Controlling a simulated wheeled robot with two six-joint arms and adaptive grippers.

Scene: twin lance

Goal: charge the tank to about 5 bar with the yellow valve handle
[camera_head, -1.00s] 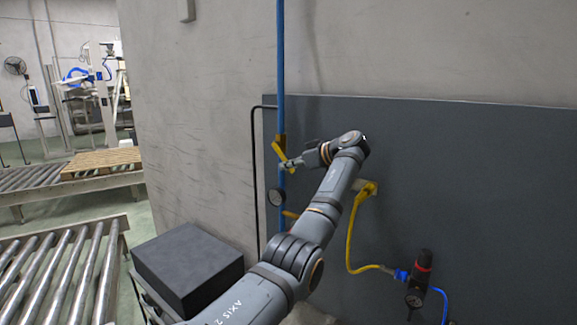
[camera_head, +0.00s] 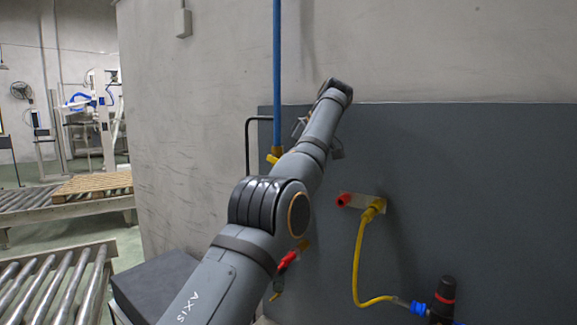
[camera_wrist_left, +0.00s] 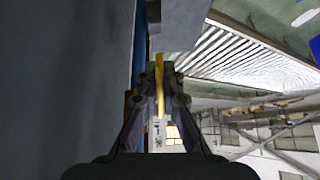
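The yellow valve handle (camera_wrist_left: 159,85) shows in the left wrist view as a bar between the fingers of my left gripper (camera_wrist_left: 160,88), which look closed in on it. In the head view my left gripper (camera_head: 299,127) is mostly hidden behind my forearm, beside the blue vertical pipe (camera_head: 277,60). A small yellow part (camera_head: 274,156) shows low on that pipe; my arm hides the rest of the valve. The round gauge is hidden, so no pressure can be read. No tank is recognisable. My right gripper is out of view.
A yellow hose (camera_head: 357,262) hangs from a fitting beside a red port (camera_head: 343,200) on the dark panel (camera_head: 470,190). It leads to a black regulator with a red band (camera_head: 443,298). A dark box (camera_head: 150,285) and a roller conveyor (camera_head: 55,285) stand at lower left.

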